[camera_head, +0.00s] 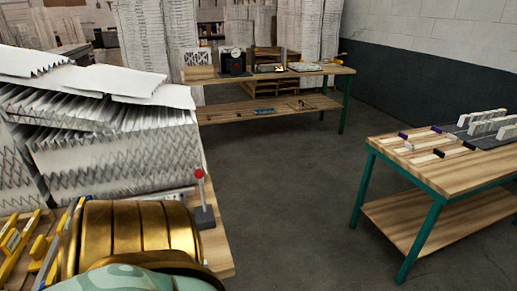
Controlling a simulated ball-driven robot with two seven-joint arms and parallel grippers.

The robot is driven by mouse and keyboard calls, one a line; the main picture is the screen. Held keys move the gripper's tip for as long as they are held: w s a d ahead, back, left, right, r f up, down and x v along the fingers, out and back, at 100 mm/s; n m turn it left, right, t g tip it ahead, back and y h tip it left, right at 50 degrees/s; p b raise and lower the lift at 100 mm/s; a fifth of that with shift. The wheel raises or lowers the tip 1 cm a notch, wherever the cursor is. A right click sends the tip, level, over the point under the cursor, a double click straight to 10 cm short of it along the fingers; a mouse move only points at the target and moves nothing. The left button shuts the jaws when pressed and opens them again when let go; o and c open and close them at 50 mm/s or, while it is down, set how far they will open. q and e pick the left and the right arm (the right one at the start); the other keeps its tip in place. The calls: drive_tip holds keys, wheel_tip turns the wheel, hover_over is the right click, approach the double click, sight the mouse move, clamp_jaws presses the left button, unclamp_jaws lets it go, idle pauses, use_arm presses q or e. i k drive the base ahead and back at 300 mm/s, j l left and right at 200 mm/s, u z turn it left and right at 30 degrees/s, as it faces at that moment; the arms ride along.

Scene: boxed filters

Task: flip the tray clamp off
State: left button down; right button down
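A small lever with a red ball knob (199,174) stands upright on a dark base (204,217) at the right edge of the near wooden table (220,258). It may be the tray clamp, but I cannot tell for sure. The table carries a large stack of white pleated filters (115,150) left of the lever. Neither of my grippers shows in the head view. A gold and pale green rounded form covers the bottom left and hides part of the table.
Yellow bars (18,250) lie at the lower left. A green-legged table (440,178) with pale strips and blocks stands at the right. A back workbench (215,78) holds a dark device (232,62). The grey floor between the tables is clear.

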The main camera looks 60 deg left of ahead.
sight(199, 173)
drive_tip(key=i+u, duration=0.25)
drive_tip(key=i, duration=0.2)
drive_tip(key=i+l+u, duration=0.25)
drive_tip(key=i, duration=0.2)
drive_tip(key=i+u, duration=0.15)
drive_tip(key=u, duration=0.25)
drive_tip(key=i+u, duration=0.15)
drive_tip(key=u, duration=0.3)
drive_tip(key=i+u, duration=0.15)
drive_tip(key=u, duration=0.25)
drive_tip(key=i+l+u, duration=0.15)
drive_tip(key=u, duration=0.25)
drive_tip(key=i+u, duration=0.2)
drive_tip(key=u, duration=0.25)
drive_tip(key=i+l+u, duration=0.1)
drive_tip(key=u, duration=0.35)
drive_tip(key=i+l+u, duration=0.2)
drive_tip(key=u, duration=0.3)
drive_tip(key=i+l+u, duration=0.1)
drive_tip(key=u, duration=0.35)
drive_tip(key=i+l+u, duration=0.1)
drive_tip(key=l+u, duration=0.35)
drive_tip(key=i+l+u, duration=0.2)
drive_tip(key=l+u, duration=0.2)
drive_tip(key=l, duration=0.2)
drive_tip(key=i+l+u, duration=0.1)
drive_tip(key=l+u, duration=0.15)
